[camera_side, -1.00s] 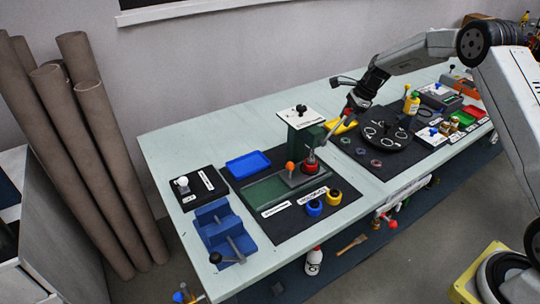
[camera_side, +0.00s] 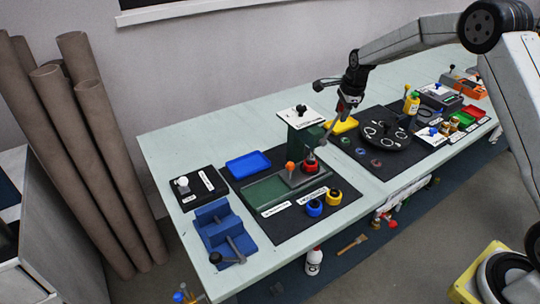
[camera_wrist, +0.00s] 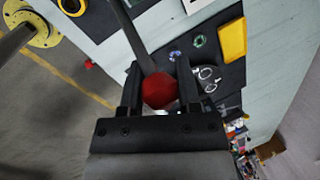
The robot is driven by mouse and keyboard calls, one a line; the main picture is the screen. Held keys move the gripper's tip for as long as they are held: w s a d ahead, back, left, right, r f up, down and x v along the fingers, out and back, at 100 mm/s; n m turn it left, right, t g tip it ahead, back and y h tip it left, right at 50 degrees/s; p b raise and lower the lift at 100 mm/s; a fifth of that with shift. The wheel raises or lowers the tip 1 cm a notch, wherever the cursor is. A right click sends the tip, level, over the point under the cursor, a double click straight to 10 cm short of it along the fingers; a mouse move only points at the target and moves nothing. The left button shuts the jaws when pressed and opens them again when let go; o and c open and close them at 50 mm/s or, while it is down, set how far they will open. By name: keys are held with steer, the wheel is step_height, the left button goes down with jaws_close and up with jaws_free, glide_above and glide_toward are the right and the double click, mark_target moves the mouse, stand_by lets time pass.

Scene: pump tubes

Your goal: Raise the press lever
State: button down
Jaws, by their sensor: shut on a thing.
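The press (camera_side: 307,138) is a green column with a white top plate, standing on a long green bed (camera_side: 265,194). Its lever (camera_side: 328,132) is a thin grey rod that slants up and right from the column. My gripper (camera_side: 343,103) is at the lever's upper end. In the wrist view my gripper (camera_wrist: 158,68) has its two dark fingers on either side of the lever's red ball knob (camera_wrist: 160,91), shut on it. The lever rod (camera_wrist: 134,34) runs away from the knob toward the top of that view. In the side view the knob is mostly hidden by the fingers.
A red ring part (camera_side: 311,166) sits by the press foot, with an orange knob (camera_side: 290,166) beside it. Blue and yellow caps (camera_side: 314,207) lie in front. A black round carousel (camera_side: 384,134) stands to the right. A yellow tray (camera_side: 341,126) lies behind.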

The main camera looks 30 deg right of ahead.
steer(key=shift+a+r+n+h, duration=0.1)
steer(key=shift+a+r+h, duration=0.2)
steer(key=shift+a+h, duration=0.35)
steer(key=shift+a+r+n+h, duration=0.1)
steer(key=shift+a+r+h, duration=0.2)
steer(key=shift+a+h, duration=0.25)
steer(key=shift+a+r+n+h, duration=0.1)
steer(key=shift+a+r+h, duration=0.2)
steer(key=shift+a+h, duration=0.35)
steer(key=shift+a+r+h, duration=0.15)
steer(key=shift+a+h, duration=0.65)
steer(key=shift+h, duration=0.2)
steer(key=shift+a+r+h, duration=0.1)
steer(key=shift+a+h, duration=0.7)
steer(key=shift+h, duration=0.15)
steer(key=shift+c, duration=1.5)
jaws_free()
steer(key=shift+a, duration=0.1)
steer(key=v, duration=0.7)
steer(key=shift+s+a+r, duration=0.15)
steer(key=shift+a+r, duration=0.05)
steer(key=shift+r, duration=0.05)
steer(key=shift+n, duration=0.3)
